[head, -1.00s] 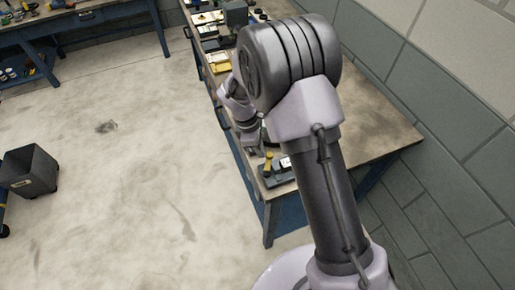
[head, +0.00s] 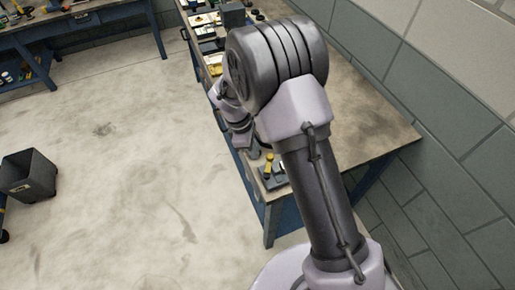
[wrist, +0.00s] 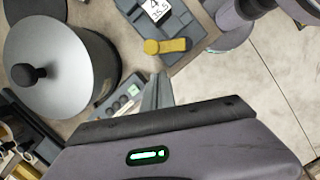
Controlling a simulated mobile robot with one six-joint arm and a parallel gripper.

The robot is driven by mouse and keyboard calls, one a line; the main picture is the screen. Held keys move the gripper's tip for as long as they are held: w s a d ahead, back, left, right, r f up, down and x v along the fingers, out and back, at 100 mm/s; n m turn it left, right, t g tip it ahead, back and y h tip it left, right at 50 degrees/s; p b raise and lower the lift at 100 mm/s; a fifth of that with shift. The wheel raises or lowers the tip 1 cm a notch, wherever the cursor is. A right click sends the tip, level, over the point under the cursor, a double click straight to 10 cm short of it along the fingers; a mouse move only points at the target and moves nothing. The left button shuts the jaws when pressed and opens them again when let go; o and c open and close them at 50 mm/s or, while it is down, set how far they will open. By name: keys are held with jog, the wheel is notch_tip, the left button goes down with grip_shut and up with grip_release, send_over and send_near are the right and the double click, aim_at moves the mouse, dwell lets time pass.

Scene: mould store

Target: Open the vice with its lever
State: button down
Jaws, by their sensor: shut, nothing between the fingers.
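A dark grey fixture (wrist: 178,25) with a white number label and a yellow lever (wrist: 168,46) is at the top of the wrist view. It looks like the vice; I cannot tell how its jaws stand. In the head view the fixture (head: 272,180) lies at the near end of the workbench, with its yellow lever (head: 268,163) showing. My gripper (wrist: 157,92) is shut and empty. In the wrist view its fingertips show just below the lever, apart from it in the picture. In the head view my arm covers part of the bench and most of the gripper.
A round metal pot-like thing with a black knob (wrist: 62,68) stands left of my gripper. A small grey device with buttons (wrist: 120,104) lies beside the fingers. The workbench (head: 375,125) has bare top to the right. Open floor (head: 120,170) lies left, with a grey bin (head: 30,175).

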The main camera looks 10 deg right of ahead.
jog(key=a+p+v, duration=0.1)
jog(key=p+v, duration=0.1)
jog(key=v, duration=0.8)
jog(key=shift+a+p, duration=0.25)
jog(key=shift+p, duration=0.05)
jog(key=shift+w, duration=0.2)
